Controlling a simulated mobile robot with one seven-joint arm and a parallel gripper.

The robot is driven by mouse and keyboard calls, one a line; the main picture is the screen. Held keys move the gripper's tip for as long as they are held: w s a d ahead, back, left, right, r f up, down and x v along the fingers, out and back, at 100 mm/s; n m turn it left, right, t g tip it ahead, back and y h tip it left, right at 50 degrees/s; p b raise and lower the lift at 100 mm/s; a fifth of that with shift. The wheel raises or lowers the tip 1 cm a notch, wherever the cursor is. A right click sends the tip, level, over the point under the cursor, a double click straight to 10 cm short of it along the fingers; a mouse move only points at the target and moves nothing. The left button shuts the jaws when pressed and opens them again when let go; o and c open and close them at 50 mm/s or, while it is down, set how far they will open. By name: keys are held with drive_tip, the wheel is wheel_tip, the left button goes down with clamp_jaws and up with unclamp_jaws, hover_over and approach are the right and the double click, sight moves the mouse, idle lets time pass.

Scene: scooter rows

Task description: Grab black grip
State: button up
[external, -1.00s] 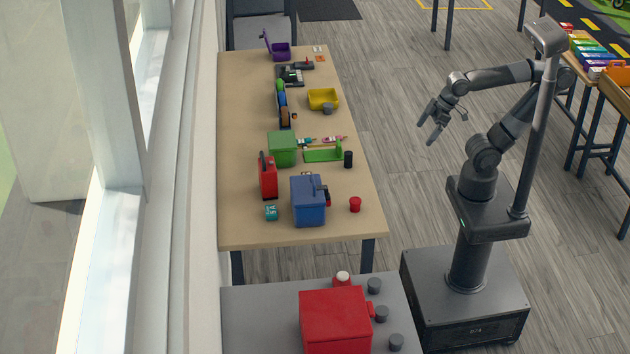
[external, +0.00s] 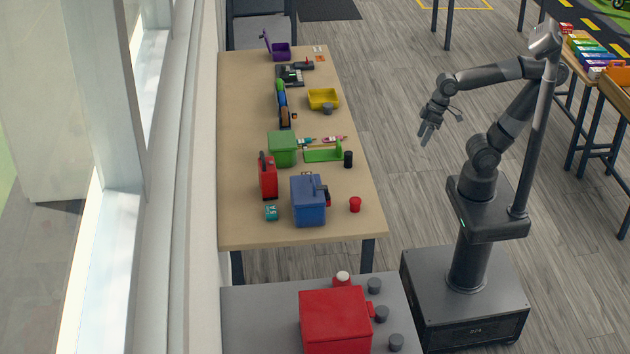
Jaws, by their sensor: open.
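A small black upright cylinder (external: 348,159), which looks like the black grip, stands on the wooden table near its right edge, beside a flat green piece (external: 322,155). My gripper (external: 428,133) is open and empty. It hangs in the air to the right of the table, over the floor, well apart from the cylinder and higher than the tabletop. Its fingers point down. The finger details are small in this view.
The wooden table (external: 245,130) carries a blue box (external: 308,205), a red cup (external: 355,204), a red container (external: 268,178), a green bin (external: 281,150) and a yellow tray (external: 322,98). A grey table (external: 255,320) with a red box (external: 335,322) stands in front.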

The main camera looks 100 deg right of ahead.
drive_tip(key=w+f+m+g+y, duration=0.3)
drive_tip(key=w+f+m+y, duration=0.1)
drive_tip(key=f+m+y, duration=0.15)
drive_tip(key=m+t+y, duration=0.4)
drive_tip(key=m+t, duration=1)
drive_tip(key=m, duration=0.8)
approach(349, 153)
drive_tip(key=shift+h, duration=0.25)
drive_tip(key=x, duration=1)
drive_tip(key=shift+f, duration=0.35)
drive_tip(key=c, duration=1.1)
